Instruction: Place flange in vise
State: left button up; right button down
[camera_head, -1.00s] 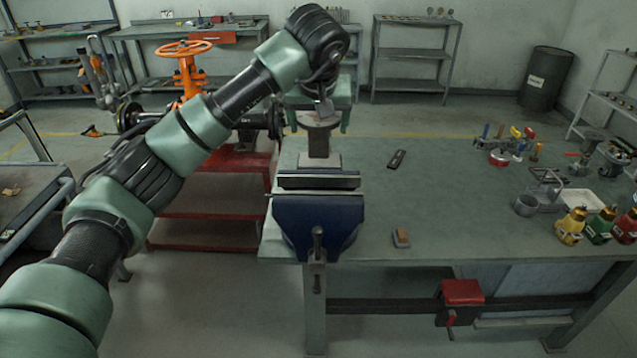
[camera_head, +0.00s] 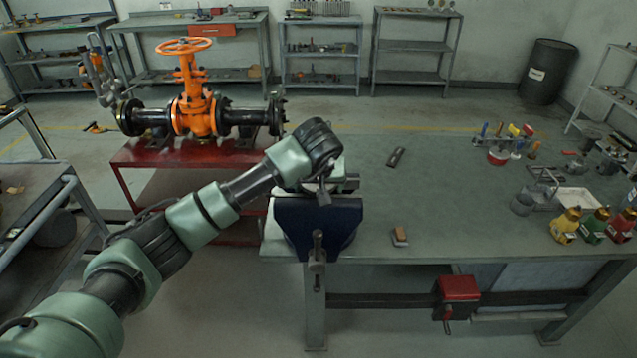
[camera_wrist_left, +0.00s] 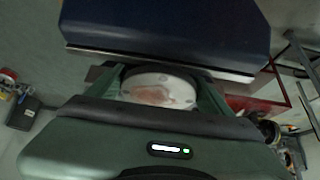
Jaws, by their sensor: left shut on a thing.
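The flange (camera_wrist_left: 158,90) is a pale round disc with a pinkish-brown patch and small holes, seen in the left wrist view. My left gripper (camera_wrist_left: 157,84) is shut on it, with a green finger on either side. The blue vise (camera_head: 318,222) is fixed at the near left edge of the workbench. In the left wrist view its blue body and metal jaw edge (camera_wrist_left: 160,59) lie close beside the flange. In the head view my left wrist covers the flange and most of the jaws. I cannot tell whether the flange sits between the jaws. My right gripper is not in view.
The green workbench (camera_head: 450,215) is clear around its middle, except for a small block (camera_head: 400,236) and a dark flat tool (camera_head: 395,157). Bottles (camera_head: 567,225) and tools stand at its right. The orange valve (camera_head: 197,100) rests on a red stand behind my arm.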

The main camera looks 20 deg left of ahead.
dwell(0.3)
pick_arm(q)
jog(key=o, duration=2)
jog(key=shift+s+f, duration=0.1)
jog(key=shift+f, duration=0.05)
jog(key=shift+r, duration=0.2)
jog(key=shift+s+r, duration=0.1)
jog(key=shift+r, duration=0.1)
jog(key=b+v, duration=0.3)
jog(key=v, duration=0.8)
jog(key=shift+s+d+r, duration=0.1)
jog(key=shift+s+r, duration=0.05)
jog(key=shift+r, duration=0.05)
jog(key=shift+f, duration=0.1)
